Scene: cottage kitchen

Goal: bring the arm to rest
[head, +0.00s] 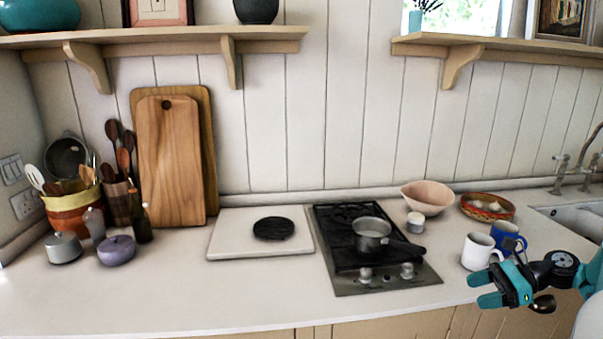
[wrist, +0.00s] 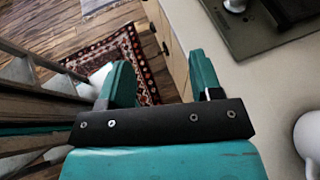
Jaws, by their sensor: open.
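My gripper (head: 478,290) is at the right of the head view, at the front edge of the counter beside a white mug (head: 479,252) and a blue mug (head: 506,237). Its teal fingers are spread apart with nothing between them. In the wrist view my gripper (wrist: 162,80) points past the counter edge, with the floor below showing between its fingers. The white mug also shows at the right edge of the wrist view (wrist: 309,140). My arm enters from the right of the head view.
A saucepan (head: 372,232) stands on the black hob (head: 340,284). A pink bowl (head: 427,196) and a patterned dish (head: 508,211) stand behind the mugs, near the sink (head: 572,221). A white board (head: 225,240) lies left of the hob. The front left counter (head: 150,300) is clear.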

